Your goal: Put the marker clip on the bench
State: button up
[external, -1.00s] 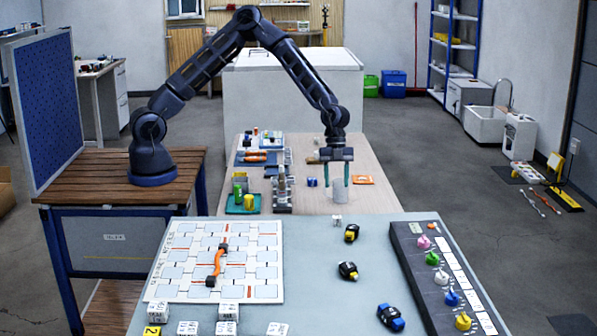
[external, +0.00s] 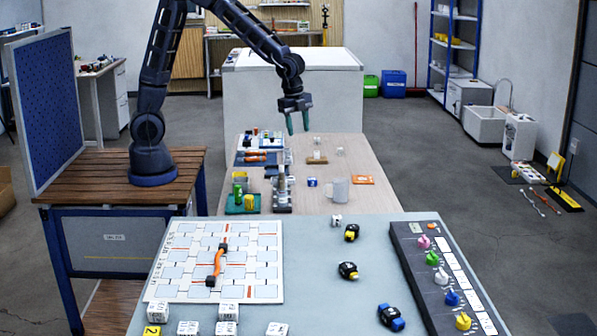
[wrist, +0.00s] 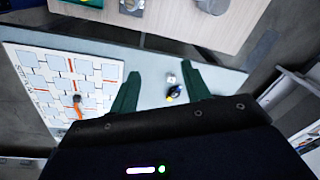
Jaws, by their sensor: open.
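I cannot tell for sure which thing is the marker clip. Small black pieces lie on the grey near table (external: 300,310): two with yellow parts (external: 351,233) (external: 348,271) and one with blue (external: 391,317). A small blue-and-white piece (external: 312,182) lies on the pale wooden table (external: 385,205) beyond, left of a grey mug (external: 337,191). My gripper (external: 299,122) is open and empty, raised above the far part of the wooden table. Its green fingers (wrist: 160,88) show in the wrist view, apart, with a black-and-yellow piece (wrist: 174,92) far below between them.
A white grid board (external: 205,245) with an orange cable and a dark panel (external: 440,275) with coloured knobs flank the near table. White cubes stand at its front. A dark upright holder (external: 282,190), a green tray (external: 242,208) and an orange packet (external: 362,180) are on the wooden table.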

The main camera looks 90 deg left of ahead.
jog(key=s+a+r+n+t+y, duration=0.1)
jog(key=s+a+r+n, duration=0.2)
jog(key=s+a+r, duration=0.4)
jog(key=s+a+r+n+t, duration=0.15)
jog(key=s+r+n, duration=0.3)
jog(key=s, duration=0.55)
jog(key=s+a+r+n, duration=0.1)
jog(key=s+a+n, duration=0.1)
jog(key=s, duration=0.5)
jog(key=s+a+r+n+h, duration=0.1)
jog(key=s+a+r+n, duration=0.1)
jog(key=s, duration=0.6)
jog(key=shift+s+a+n+t, duration=0.15)
jog(key=shift+a+n+t, duration=0.2)
jog(key=shift+a+n, duration=0.15)
